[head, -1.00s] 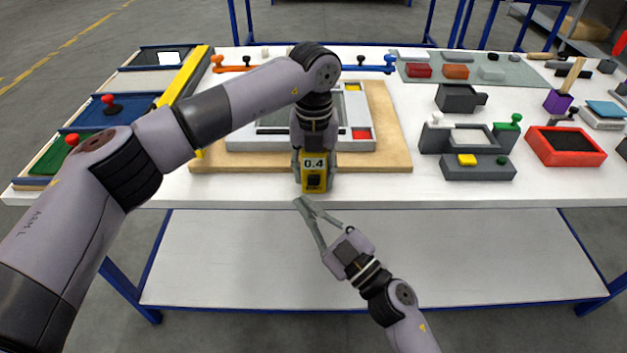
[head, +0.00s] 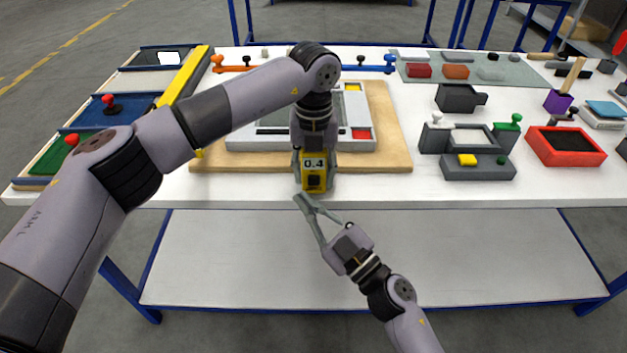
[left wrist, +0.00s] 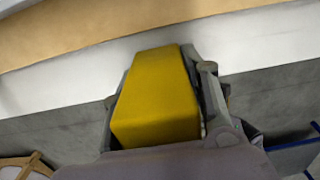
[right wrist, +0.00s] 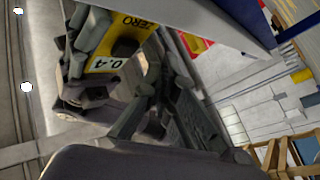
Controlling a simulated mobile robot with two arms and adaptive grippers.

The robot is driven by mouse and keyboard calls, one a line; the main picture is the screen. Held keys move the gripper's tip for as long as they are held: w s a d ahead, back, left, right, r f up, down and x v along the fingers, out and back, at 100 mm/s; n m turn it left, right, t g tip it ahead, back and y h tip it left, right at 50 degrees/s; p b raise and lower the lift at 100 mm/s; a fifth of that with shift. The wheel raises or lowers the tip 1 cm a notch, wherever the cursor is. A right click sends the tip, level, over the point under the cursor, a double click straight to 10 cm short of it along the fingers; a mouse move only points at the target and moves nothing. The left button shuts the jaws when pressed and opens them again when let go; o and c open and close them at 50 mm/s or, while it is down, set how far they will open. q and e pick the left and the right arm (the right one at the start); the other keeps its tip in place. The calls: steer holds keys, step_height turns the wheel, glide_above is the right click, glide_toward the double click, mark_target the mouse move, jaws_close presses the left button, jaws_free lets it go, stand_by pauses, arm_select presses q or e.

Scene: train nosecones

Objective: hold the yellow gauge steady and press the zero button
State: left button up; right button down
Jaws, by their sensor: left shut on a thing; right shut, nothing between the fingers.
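The yellow gauge (head: 314,178) is near the table's front edge in the head view, its display reading 0.4 above a dark square. My left gripper (head: 315,170) is shut on it, with a finger on each side. The left wrist view shows the yellow body (left wrist: 158,95) between the fingers.
A wooden board (head: 393,130) with a grey-framed panel (head: 240,137) lies behind the gauge. Right of it stand a grey fixture (head: 478,170) with a yellow button and a red tray (head: 566,159). Coloured trays (head: 105,108) line the left. A lower shelf (head: 380,260) is clear.

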steer(key=shift+w, duration=0.65)
stand_by(0.9)
stand_by(0.5)
steer(key=shift+s, duration=1.1)
steer(key=s, duration=0.5)
stand_by(0.5)
steer(key=s+d+r+n+g+h, duration=0.1)
steer(key=s+d+n, duration=0.3)
steer(key=d+n, duration=0.5)
steer(key=shift+s+r+n+g+h, duration=0.35)
steer(key=shift+n+g, duration=0.55)
steer(key=shift+n, duration=1)
